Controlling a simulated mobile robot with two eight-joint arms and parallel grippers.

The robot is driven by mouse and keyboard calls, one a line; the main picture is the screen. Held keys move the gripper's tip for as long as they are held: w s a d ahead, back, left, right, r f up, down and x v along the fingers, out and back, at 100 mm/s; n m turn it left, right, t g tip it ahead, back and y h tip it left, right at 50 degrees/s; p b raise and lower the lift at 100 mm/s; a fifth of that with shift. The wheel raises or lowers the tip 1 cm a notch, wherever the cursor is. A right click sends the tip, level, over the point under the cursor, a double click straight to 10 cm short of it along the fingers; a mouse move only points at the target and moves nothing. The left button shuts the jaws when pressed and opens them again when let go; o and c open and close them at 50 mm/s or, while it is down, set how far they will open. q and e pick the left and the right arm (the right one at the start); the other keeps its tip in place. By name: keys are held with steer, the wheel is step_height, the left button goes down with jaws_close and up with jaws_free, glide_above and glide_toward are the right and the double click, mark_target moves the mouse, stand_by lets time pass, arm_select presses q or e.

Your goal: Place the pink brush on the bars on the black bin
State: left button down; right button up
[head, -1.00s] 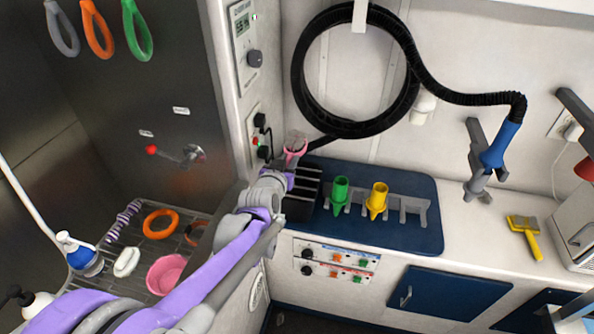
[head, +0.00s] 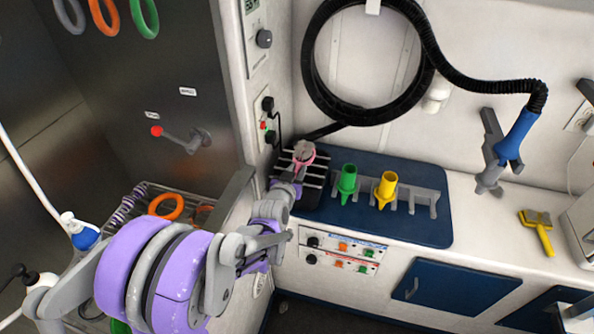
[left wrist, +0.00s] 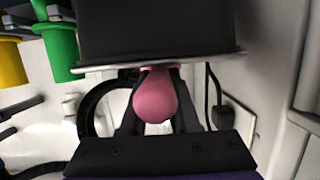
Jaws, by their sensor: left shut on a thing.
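The black bin (head: 313,198) stands at the left end of the blue mat, with light bars (head: 316,184) across its top. My left gripper (head: 301,160) is at the bin's back part and is shut on the pink brush (head: 304,151). In the left wrist view the brush's rounded pink end (left wrist: 155,98) sits between the two dark fingers, close to the edge of a dark box-like body (left wrist: 155,28), likely the bin. The brush's far part is hidden there. I cannot tell whether the brush touches the bars. My right gripper is not in view.
On the blue mat (head: 400,232), a grey rack (head: 426,200) holds a green nozzle (head: 347,184) and a yellow nozzle (head: 386,189) right of the bin. A black hose (head: 309,70) hangs behind. A yellow brush (head: 537,230) lies on the counter at right.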

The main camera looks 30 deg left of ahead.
arm_select(q)
steer(key=shift+f, duration=0.15)
steer(key=c, duration=0.7)
jaws_free()
steer(key=shift+o, duration=0.2)
steer(key=shift+s+r, duration=0.15)
steer(key=shift+r, duration=0.1)
steer(key=v, duration=1.2)
steer(key=s+d+f+m+g+h, duration=0.1)
steer(key=s+d+f+g, duration=0.2)
steer(key=s+d, duration=0.3)
steer(key=s+d+f+m+g+h, duration=0.1)
steer(key=s+d+g, duration=0.5)
steer(key=s, duration=0.6)
step_height(320, 180, down, 2)
steer(key=shift+d+f+m+h+p, duration=0.2)
steer(key=shift+m+h+p, duration=0.1)
steer(key=shift+h, duration=0.4)
